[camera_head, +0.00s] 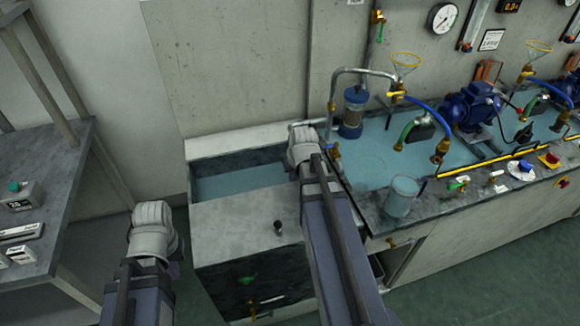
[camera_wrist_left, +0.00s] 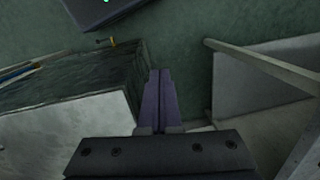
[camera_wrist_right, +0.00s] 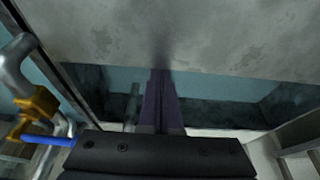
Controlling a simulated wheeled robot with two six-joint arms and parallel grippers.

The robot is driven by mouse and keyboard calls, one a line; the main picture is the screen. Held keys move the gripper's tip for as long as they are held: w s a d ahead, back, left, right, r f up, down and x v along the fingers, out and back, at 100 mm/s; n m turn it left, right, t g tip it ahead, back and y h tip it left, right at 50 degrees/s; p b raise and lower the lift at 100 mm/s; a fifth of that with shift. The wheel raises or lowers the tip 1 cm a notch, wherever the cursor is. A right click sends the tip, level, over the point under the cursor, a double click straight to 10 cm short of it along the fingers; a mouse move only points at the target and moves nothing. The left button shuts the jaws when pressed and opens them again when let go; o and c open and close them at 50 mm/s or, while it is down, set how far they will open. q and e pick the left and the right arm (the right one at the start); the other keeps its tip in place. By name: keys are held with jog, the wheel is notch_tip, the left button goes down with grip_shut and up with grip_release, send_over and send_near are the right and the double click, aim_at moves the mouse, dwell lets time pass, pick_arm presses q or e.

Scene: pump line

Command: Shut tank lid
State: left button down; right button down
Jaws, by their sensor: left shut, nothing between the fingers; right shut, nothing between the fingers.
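The tank (camera_head: 228,139) stands left of the pump bench. Its grey slab lid (camera_head: 235,232), with a small dark knob (camera_head: 279,227), covers the front part; water (camera_head: 238,182) shows in the open strip behind it. In the right wrist view the lid (camera_wrist_right: 230,40) ends at an edge over the water (camera_wrist_right: 215,86). My right gripper (camera_wrist_right: 161,74) is shut and empty, its tips at or just over that edge; contact cannot be told. My left gripper (camera_wrist_left: 160,75) is shut and empty, beside the tank's left side. The head view hides both gripper tips behind the wrists.
The pump bench (camera_head: 420,200), with pipes, a blue pump (camera_head: 470,106) and a clear beaker (camera_head: 401,196), adjoins the tank on the right. A grey table (camera_head: 62,190) with small devices stands at the left. A narrow floor gap separates table and tank.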

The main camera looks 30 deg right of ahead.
dwell(0.5)
jog(key=w, duration=0.4)
jog(key=d+p+v, duration=0.1)
jog(key=p+v, duration=0.8)
jog(key=v, duration=0.1)
jog(key=shift+s, duration=0.1)
jog(key=s+a+n+g, duration=0.1)
jog(key=s+a, duration=0.3)
jog(key=a, duration=0.6)
jog(key=s+a+n+g, duration=0.1)
jog(key=s+a+n, duration=0.2)
jog(key=a, duration=0.7)
jog(key=s+a+f+n+g, duration=0.1)
jog(key=s+a+n+g, duration=0.1)
jog(key=s+a, duration=0.3)
jog(key=a, duration=0.4)
jog(key=shift+s+a+n, duration=0.3)
jog(key=shift+s+a, duration=0.05)
jog(key=shift+a, duration=0.05)
jog(key=shift+f, duration=0.1)
